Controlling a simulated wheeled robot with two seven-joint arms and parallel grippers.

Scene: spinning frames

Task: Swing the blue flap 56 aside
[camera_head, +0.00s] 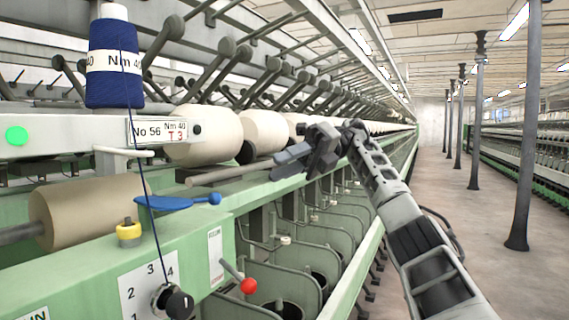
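The blue flap (172,203) is a flat blue lever with a round knob (214,198) at its right end. It sits on the green machine front, below the plate marked No 56 (160,132). A dark blue thread runs down from the blue yarn cone (115,65) and passes by the flap's left part. My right gripper (280,163) is up and to the right of the knob, apart from it, with its fingers pointing left. I cannot tell how far its fingers are apart. My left gripper is out of view.
A yellow knob (128,232), a black dial (178,304) and a lever with a red ball (248,286) stand near the flap. A beige roller (88,208) lies at left, and a rod (228,174) juts out above the knob. The aisle (470,235) at right is free.

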